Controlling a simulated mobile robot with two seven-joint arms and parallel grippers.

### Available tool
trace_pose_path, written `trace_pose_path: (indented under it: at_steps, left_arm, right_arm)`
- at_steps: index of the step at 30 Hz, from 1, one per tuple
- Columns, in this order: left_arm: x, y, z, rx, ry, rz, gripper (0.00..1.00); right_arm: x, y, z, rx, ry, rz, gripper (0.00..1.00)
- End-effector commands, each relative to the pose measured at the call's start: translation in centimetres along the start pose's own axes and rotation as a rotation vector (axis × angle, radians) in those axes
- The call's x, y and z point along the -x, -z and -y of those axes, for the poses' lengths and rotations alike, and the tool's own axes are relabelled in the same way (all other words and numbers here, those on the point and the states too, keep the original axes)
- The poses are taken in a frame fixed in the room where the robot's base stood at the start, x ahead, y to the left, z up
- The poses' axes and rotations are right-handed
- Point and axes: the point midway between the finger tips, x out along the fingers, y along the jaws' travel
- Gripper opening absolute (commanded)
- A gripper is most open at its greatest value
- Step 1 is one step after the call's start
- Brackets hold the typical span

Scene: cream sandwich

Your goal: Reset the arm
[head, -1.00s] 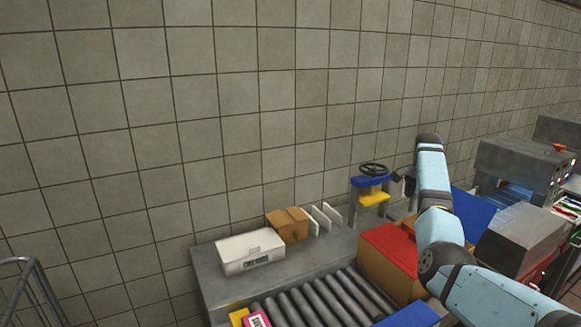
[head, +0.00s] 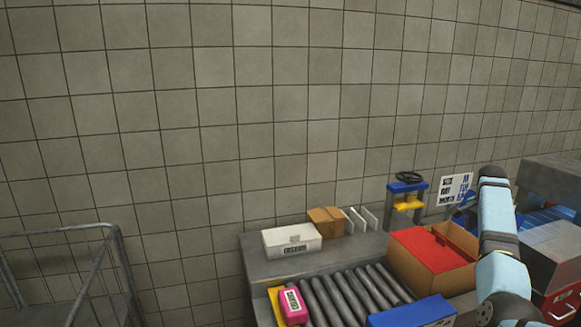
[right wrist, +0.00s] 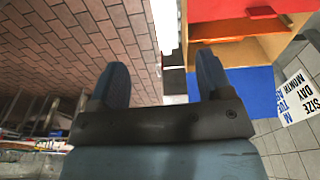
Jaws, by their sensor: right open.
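My right arm (head: 497,215) rises at the right side of the head view, bent at the elbow; its gripper cannot be made out clearly there. In the right wrist view my right gripper (right wrist: 163,82) shows two dark fingers spread apart with nothing between them. My left gripper is in neither view.
A grey counter (head: 262,268) with rollers (head: 350,295) holds a white box (head: 291,239), a brown carton (head: 326,220), a pink item (head: 292,306) and a blue box (head: 412,312). A metal cart (head: 110,262) is at left.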

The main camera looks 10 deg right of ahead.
Motion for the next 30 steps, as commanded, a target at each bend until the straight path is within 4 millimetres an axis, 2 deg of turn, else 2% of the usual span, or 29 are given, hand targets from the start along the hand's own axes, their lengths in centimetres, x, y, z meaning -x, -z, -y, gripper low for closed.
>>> trace_pose_path:
  at_steps: [1,8,11,14,17,22,27,30]
  left_arm:
    - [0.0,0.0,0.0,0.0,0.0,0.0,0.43]
    - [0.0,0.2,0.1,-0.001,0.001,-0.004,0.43]
    - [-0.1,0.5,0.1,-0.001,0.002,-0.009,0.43]
    - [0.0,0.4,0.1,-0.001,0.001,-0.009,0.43]
    - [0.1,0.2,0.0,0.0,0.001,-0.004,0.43]
    - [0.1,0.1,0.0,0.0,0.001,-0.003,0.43]
    - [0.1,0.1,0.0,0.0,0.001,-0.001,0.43]
    - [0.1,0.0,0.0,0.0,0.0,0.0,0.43]
  right_arm:
    - [-1.2,-0.4,-0.6,0.02,-0.008,-0.022,0.72]
    - [-6.0,-2.7,-3.6,0.149,-0.031,-0.134,0.72]
    - [-8.6,-4.8,-5.4,0.243,-0.042,-0.191,0.72]
    - [-11.2,-7.8,-7.7,0.369,-0.05,-0.248,0.72]
    - [-13.5,-11.6,-10.2,0.51,-0.049,-0.295,0.72]
    - [-16.6,-19.3,-15.2,0.77,-0.03,-0.337,0.72]
    - [-18.1,-28.0,-21.4,1.033,0.024,-0.334,0.72]
    - [-17.9,-32.8,-25.2,1.172,0.072,-0.317,0.72]
